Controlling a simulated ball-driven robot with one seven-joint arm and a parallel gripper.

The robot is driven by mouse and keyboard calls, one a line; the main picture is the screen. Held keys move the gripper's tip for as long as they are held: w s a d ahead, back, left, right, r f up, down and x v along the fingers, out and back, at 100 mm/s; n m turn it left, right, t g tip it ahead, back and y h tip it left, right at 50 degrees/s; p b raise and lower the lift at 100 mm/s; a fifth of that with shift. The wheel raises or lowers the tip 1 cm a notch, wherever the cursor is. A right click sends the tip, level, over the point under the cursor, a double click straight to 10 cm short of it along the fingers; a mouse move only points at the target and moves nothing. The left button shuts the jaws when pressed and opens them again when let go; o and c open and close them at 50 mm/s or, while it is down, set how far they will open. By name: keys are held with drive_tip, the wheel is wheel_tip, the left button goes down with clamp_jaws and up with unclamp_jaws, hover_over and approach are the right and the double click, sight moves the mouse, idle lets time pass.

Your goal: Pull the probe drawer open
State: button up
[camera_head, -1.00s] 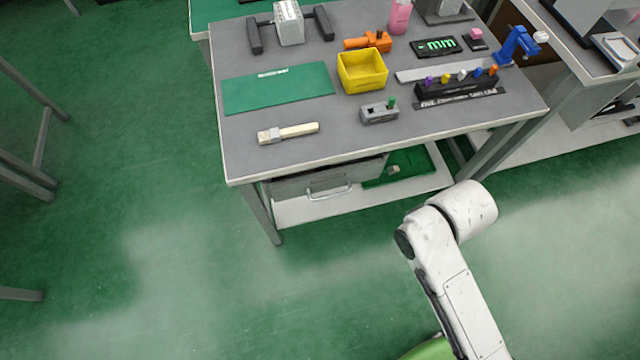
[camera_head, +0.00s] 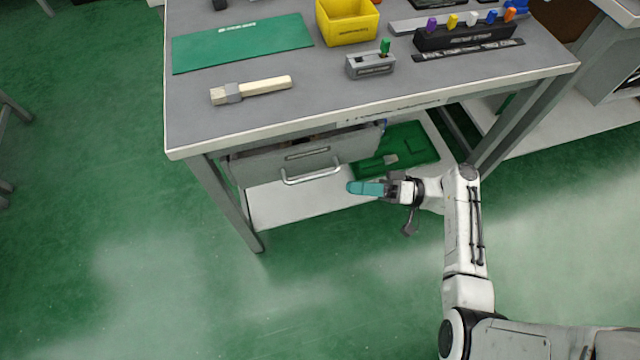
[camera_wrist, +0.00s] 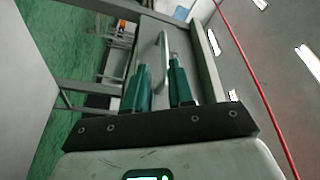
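The probe drawer (camera_head: 265,166) is a grey front under the table top, with a silver bar handle (camera_head: 312,177). A dark gap shows above its front; I cannot tell how far it stands out. My gripper (camera_head: 350,187), with teal fingers, is just right of the handle in the head view and points left toward it. In the wrist view my gripper (camera_wrist: 159,63) has its two fingers apart, and the handle (camera_wrist: 162,42) stands ahead, lined up with the gap between them. Contact with the handle cannot be made out.
The grey table top (camera_head: 230,125) overhangs the drawer, with a table leg (camera_head: 228,205) to its left. A lower shelf (camera_head: 285,205) with a green tray (camera_head: 420,145) lies below and right. The floor in front is clear.

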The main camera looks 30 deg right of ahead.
sight(318, 174)
drive_tip(key=shift+t, duration=0.7)
drive_tip(key=x, duration=1)
drive_tip(key=shift+w+d+r, duration=0.3)
drive_tip(key=shift+w+d, duration=0.1)
clamp_jaws()
